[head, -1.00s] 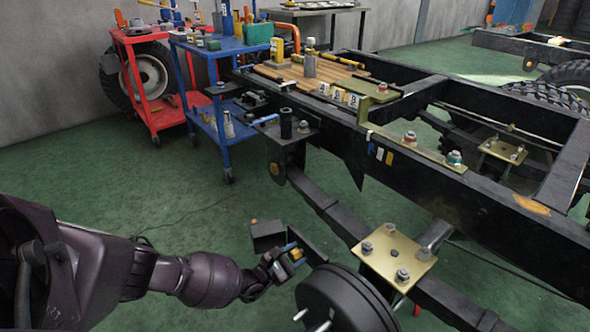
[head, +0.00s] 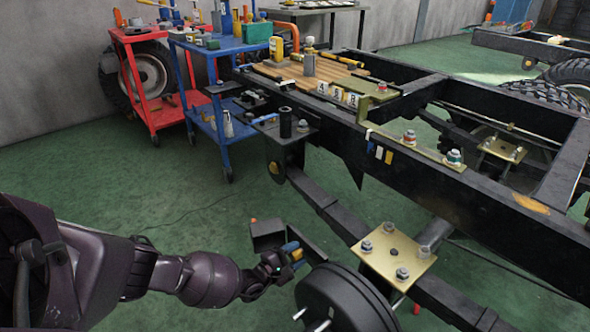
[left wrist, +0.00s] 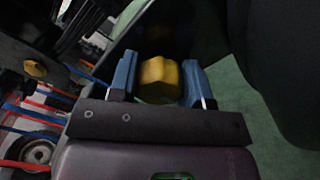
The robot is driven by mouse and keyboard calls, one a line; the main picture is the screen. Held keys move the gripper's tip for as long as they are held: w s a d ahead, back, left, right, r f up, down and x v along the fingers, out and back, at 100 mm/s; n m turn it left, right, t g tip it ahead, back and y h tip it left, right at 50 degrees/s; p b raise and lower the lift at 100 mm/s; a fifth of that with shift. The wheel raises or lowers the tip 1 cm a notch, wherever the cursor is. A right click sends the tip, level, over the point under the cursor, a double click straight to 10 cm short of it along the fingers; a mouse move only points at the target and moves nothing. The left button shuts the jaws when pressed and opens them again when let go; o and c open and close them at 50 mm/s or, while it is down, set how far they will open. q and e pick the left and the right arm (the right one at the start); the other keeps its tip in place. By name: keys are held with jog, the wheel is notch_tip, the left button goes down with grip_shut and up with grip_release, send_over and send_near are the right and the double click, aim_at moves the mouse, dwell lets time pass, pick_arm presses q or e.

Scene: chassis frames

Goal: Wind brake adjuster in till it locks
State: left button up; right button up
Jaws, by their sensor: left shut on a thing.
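A yellow, faceted adjuster knob (left wrist: 158,80) sits between the blue fingers of my left gripper (left wrist: 160,82) in the left wrist view. The fingers are shut on its two sides. In the head view my left gripper (head: 291,251) is low in the middle, just left of the black brake drum (head: 345,300). Only a small yellow patch of the knob (head: 298,255) shows there. What the knob joins behind is dark and hidden. My right gripper is not in view.
The black chassis frame (head: 470,190) and a gold plate with bolts (head: 393,258) lie to the right. A blue cart (head: 214,90) and a red cart (head: 150,90) stand at the back left. Green floor is free between.

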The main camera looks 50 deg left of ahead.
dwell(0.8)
pick_arm(q)
jog(key=o, duration=0.9)
jog(key=s+p, duration=0.2)
jog(key=s, duration=0.8)
jog(key=shift+s+a, duration=0.4)
